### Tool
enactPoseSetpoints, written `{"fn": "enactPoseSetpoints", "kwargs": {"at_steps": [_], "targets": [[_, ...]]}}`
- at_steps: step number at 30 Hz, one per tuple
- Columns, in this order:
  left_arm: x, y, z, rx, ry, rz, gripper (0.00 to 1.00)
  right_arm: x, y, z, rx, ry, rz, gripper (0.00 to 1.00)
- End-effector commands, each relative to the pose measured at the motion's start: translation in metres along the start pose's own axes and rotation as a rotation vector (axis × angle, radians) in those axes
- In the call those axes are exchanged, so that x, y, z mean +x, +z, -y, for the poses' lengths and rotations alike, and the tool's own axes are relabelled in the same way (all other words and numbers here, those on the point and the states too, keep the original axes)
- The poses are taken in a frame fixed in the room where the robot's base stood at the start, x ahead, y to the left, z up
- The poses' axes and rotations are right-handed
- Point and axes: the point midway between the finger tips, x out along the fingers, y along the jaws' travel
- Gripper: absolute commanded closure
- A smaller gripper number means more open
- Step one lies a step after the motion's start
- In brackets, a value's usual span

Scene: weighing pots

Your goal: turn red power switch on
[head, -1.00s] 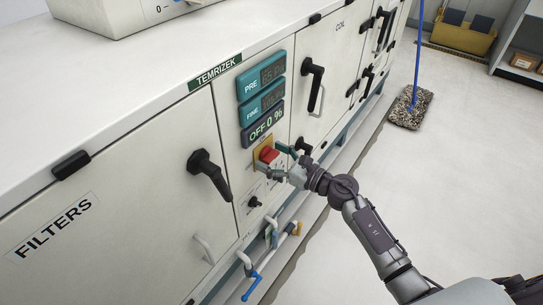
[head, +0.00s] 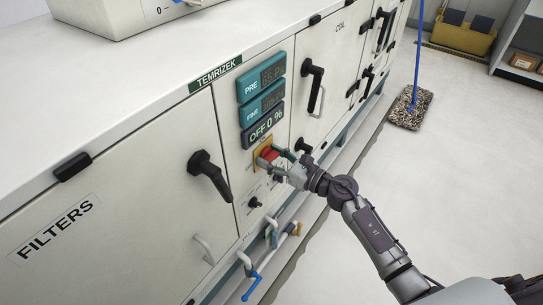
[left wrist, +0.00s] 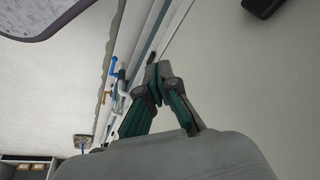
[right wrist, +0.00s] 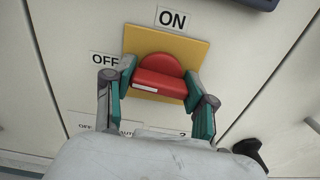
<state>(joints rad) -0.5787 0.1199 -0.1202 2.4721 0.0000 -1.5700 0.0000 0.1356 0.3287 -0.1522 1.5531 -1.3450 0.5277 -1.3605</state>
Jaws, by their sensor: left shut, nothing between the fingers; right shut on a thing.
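The red power switch (right wrist: 160,72) is a round knob with a raised bar on a yellow plate (right wrist: 190,46) in the right wrist view. The ON label is above the plate and the OFF label is at its left. The bar lies nearly level, with its white mark towards the OFF side. The switch also shows in the head view (head: 268,154), partly covered by the gripper. My right gripper (right wrist: 160,84) is shut on the bar, one finger at each end. My left gripper (left wrist: 157,74) is shut and empty in the left wrist view, away from the switch.
A black door handle (head: 210,174) sticks out at the left and another (head: 312,85) at the right. Pipes with a blue lever (head: 252,286) are below. The floor at the right is clear around a mop (head: 410,107).

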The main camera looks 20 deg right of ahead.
Motion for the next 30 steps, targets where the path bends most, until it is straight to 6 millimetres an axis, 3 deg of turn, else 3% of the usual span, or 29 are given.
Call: {"fn": "enactPoseSetpoints", "kwargs": {"at_steps": [16,30], "targets": [[0.087,0.012,-0.004,0.006,0.009,0.053,1.00,-0.001,0.002,0.001,0.464,-0.001,-0.003,0.79],[0.159,0.051,-0.008,0.013,0.015,0.097,1.00,0.000,0.002,0.002,0.912,-0.001,-0.001,0.79]]}}
